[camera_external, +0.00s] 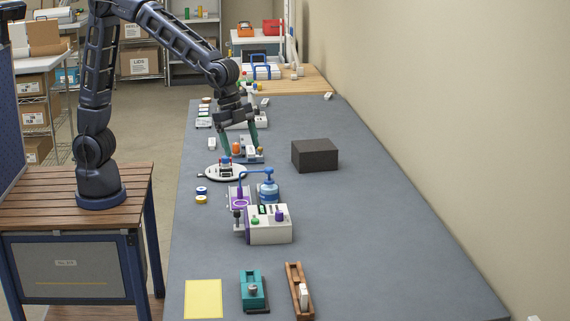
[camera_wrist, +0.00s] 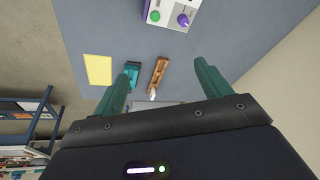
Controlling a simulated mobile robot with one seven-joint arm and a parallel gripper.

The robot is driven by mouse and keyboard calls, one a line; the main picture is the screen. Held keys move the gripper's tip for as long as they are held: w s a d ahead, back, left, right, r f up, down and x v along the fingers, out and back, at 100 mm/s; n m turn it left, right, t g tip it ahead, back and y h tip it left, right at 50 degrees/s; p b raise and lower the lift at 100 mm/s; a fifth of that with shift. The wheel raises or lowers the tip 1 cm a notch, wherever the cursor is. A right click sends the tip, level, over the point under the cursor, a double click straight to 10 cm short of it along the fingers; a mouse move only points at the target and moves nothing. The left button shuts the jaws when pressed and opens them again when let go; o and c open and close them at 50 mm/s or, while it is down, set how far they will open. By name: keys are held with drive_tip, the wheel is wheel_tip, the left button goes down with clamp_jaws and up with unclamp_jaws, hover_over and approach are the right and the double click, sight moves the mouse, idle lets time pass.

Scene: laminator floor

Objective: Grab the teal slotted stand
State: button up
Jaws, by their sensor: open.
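The teal slotted stand (camera_external: 253,289) sits on the near part of the long grey table, with a grey round piece on it. In the wrist view the stand (camera_wrist: 132,69) lies beyond the tip of my left-hand finger, partly covered by it. My gripper (camera_external: 239,142) is well up the table from the stand, above the far half, with its teal fingers pointing down. It is open, and nothing shows held between the fingers (camera_wrist: 163,69) in the wrist view.
A brown wooden holder (camera_external: 299,290) with a white piece stands just right of the stand, and a yellow sheet (camera_external: 203,298) lies to its left. A white device (camera_external: 268,225) with knobs and a dark block (camera_external: 315,155) stand farther up. The wall bounds the right side.

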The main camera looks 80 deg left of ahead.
drive_tip(key=w+d+f+m+g+h, duration=0.1)
drive_tip(key=d+f+m, duration=0.1)
drive_tip(key=d+f, duration=0.45)
drive_tip(key=w+d+f+m, duration=0.1)
drive_tip(key=d+f, duration=0.2)
drive_tip(key=d, duration=0.6)
drive_tip(key=m+g+h, duration=0.1)
drive_tip(key=m+g, duration=0.1)
drive_tip(key=m, duration=0.1)
approach(252, 282)
drive_tip(key=x, duration=1)
drive_tip(key=shift+s, duration=0.1)
drive_tip(key=shift+r, duration=0.1)
drive_tip(key=shift+c, duration=0.5)
drive_tip(key=c, duration=1.2)
drive_tip(key=shift+r, duration=0.2)
